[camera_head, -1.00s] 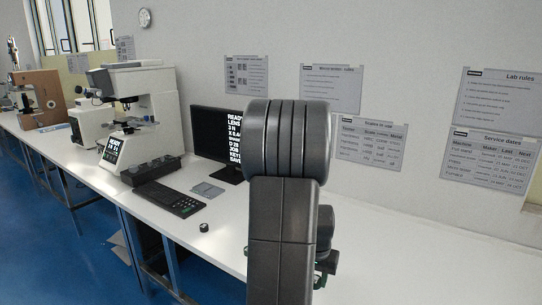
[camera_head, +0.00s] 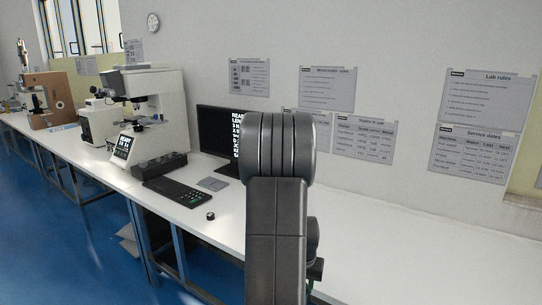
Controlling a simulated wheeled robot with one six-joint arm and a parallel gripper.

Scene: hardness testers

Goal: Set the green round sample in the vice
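My arm stands upright in front of the camera and hides most of my gripper (camera_head: 314,272). Only a dark edge of the gripper shows to the right of the arm, low over the bench, and its fingers cannot be made out. A tiny speck of green shows there, too small to tell whether it is the green round sample. The white hardness tester (camera_head: 155,105) stands on the bench at left with a lit screen and a small stage under its head. I cannot make out a vice. No green sample can be clearly seen on the bench.
A black keypad (camera_head: 176,192), a small black cylinder (camera_head: 210,216), a grey flat block (camera_head: 212,184) and a monitor (camera_head: 217,135) are on the white bench (camera_head: 420,250). More testers stand farther left, including a brown one (camera_head: 45,100). The right part of the bench is clear.

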